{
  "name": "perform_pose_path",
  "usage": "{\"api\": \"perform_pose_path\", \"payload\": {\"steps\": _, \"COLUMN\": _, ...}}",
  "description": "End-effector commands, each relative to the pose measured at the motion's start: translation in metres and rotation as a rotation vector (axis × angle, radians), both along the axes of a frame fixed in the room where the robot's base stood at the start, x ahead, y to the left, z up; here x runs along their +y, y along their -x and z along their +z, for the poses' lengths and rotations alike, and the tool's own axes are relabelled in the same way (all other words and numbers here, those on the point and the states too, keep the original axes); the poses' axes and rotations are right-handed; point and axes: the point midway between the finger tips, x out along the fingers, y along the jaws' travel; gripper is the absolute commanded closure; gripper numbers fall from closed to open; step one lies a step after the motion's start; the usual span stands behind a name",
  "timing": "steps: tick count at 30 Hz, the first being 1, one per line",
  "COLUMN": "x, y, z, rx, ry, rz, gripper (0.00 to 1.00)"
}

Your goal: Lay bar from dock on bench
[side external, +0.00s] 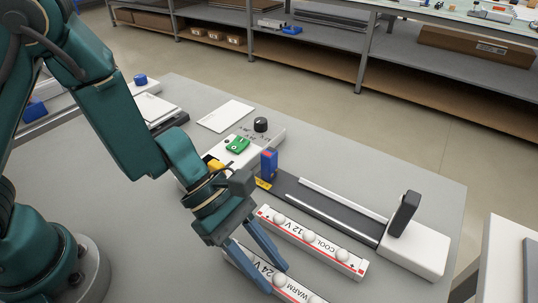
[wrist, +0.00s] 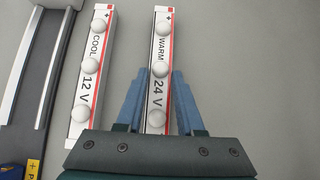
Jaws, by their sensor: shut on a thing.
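My gripper (side external: 275,279) points down and is shut on the white bar marked WARM 24 V (side external: 294,291), one finger on each long side. The wrist view shows the fingers (wrist: 161,73) across the middle of this bar (wrist: 161,28), which has white domes and a red edge stripe. I cannot tell whether it touches the bench (side external: 420,170). The bar marked COOL 12 V (side external: 321,248) lies on the bench, apart from it and roughly parallel. The dock (side external: 325,206), a dark bed with two pale rails, is empty beside the COOL bar.
The dock has a blue block (side external: 268,163) at one end and a white end with a black lever (side external: 404,213) at the other. A control box with a green switch (side external: 238,145) and black knob (side external: 261,125) stands behind. The bench right of the WARM bar (wrist: 255,70) is clear.

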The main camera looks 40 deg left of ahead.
Motion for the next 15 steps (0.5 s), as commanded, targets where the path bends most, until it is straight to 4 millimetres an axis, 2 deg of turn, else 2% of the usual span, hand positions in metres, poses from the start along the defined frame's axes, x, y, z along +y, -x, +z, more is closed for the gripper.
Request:
{"api": "perform_pose_path", "payload": {"steps": 8, "x": -0.0002, "y": 0.0000, "z": -0.0028, "rx": 0.001, "ry": 0.001, "rz": -0.001, "gripper": 1.00}}
{"api": "perform_pose_path", "payload": {"steps": 9, "x": -0.0001, "y": -0.0001, "z": -0.0032, "rx": 0.000, "ry": 0.000, "rz": 0.000, "gripper": 0.56}}
{"api": "perform_pose_path", "payload": {"steps": 11, "x": -0.0001, "y": -0.0001, "z": -0.0028, "rx": 0.000, "ry": 0.000, "rz": 0.000, "gripper": 0.34}}
{"api": "perform_pose_path", "payload": {"steps": 15, "x": -0.0001, "y": -0.0001, "z": -0.0027, "rx": 0.000, "ry": 0.001, "rz": 0.000, "gripper": 0.34}}
